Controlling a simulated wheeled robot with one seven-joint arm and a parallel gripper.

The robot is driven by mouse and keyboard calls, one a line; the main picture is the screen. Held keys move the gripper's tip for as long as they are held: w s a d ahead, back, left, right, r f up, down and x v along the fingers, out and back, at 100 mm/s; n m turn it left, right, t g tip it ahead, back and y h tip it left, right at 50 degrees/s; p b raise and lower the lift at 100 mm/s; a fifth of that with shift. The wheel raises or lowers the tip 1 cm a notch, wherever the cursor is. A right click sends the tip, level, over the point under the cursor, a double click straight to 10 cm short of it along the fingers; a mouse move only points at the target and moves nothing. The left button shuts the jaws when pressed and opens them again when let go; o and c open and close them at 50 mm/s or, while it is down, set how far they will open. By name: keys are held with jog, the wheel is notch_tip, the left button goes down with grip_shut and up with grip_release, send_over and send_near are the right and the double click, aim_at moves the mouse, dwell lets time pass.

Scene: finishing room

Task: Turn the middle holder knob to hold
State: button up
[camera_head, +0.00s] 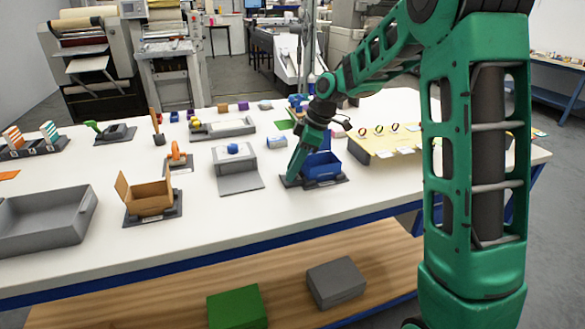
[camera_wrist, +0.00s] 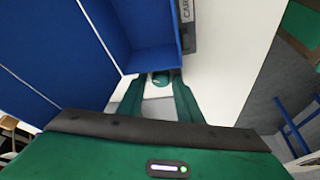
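A yellow board (camera_head: 415,140) on the right of the table carries three small upright ring-shaped parts with pale labels in front of them. The middle one (camera_head: 379,129) is most likely the middle holder knob; its setting is too small to read. My gripper (camera_head: 292,176) points down at the left side of a blue box (camera_head: 324,168), away from the board. In the wrist view, my gripper (camera_wrist: 160,88) has its fingers apart, with white surface and a small green rounded thing (camera_wrist: 160,78) showing between them; I cannot tell what that is.
The blue box fills the upper left of the wrist view (camera_wrist: 50,60), very close to the fingers. A grey box with a ramp (camera_head: 240,180), an open cardboard box (camera_head: 150,199) and a grey tray (camera_head: 40,225) stand to the left. Bare table lies in front of the board.

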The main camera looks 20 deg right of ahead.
grip_shut()
jog(key=shift+m, duration=0.3)
jog(key=m+t, duration=0.1)
jog(key=m, duration=0.1)
jog(key=m+h, duration=0.1)
jog(key=m, duration=0.1)
jog(key=shift+s+a+r+t, duration=0.1)
jog(key=shift+s+t, duration=0.05)
jog(key=shift+t, duration=0.25)
jog(key=shift+a+m+t+h, duration=0.1)
jog(key=shift+m+t+h, duration=0.2)
jog(key=shift+m, duration=0.85)
jog(key=shift+m+t+h, duration=0.1)
jog(key=shift+m+h, duration=0.3)
jog(key=shift+m, duration=0.75)
jog(key=shift+o, duration=1.4)
grip_release()
jog(key=shift+o, duration=0.4)
